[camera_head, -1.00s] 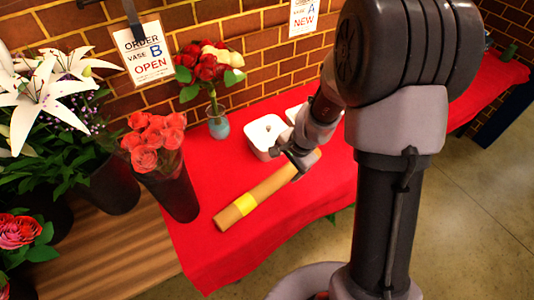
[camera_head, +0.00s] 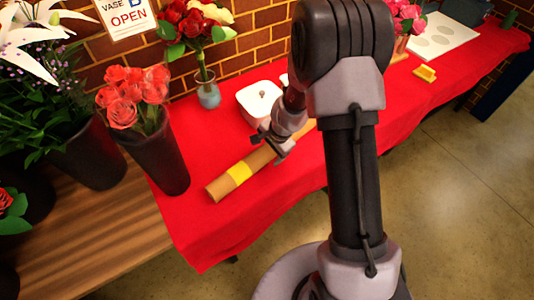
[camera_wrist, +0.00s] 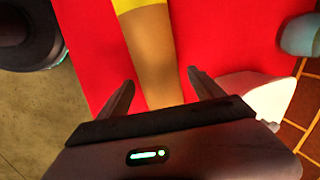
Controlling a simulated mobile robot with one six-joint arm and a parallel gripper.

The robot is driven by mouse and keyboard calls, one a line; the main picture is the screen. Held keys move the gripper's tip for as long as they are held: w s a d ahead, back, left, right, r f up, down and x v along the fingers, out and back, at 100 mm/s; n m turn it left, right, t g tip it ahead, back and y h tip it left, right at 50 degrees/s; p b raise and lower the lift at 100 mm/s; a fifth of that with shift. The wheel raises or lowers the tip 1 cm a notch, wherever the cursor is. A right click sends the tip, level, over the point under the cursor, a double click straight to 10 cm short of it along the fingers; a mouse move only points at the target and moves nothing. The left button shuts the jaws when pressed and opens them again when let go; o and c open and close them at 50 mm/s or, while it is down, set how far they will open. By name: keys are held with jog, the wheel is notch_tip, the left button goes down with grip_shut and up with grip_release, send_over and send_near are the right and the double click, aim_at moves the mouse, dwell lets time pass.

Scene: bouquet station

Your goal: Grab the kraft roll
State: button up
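The kraft roll (camera_head: 222,187) is a long brown tube with a yellow band. It lies slantwise on the red cloth near the table's front edge. My gripper (camera_head: 275,148) is over its right part, away from the band, and hides some of it. In the wrist view, the kraft roll (camera_wrist: 155,55) runs between the two fingers of my gripper (camera_wrist: 162,88). The fingers are open, with a gap on each side of the roll. The roll appears to rest on the table.
A white lidded container (camera_head: 258,99) stands just behind the roll. A vase with red and cream flowers (camera_head: 208,92) stands behind it. A dark bucket of coral roses (camera_head: 158,160) is at the left. A white board (camera_head: 440,42) and a small yellow block (camera_head: 425,73) lie farther right.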

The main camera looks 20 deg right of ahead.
grip_shut()
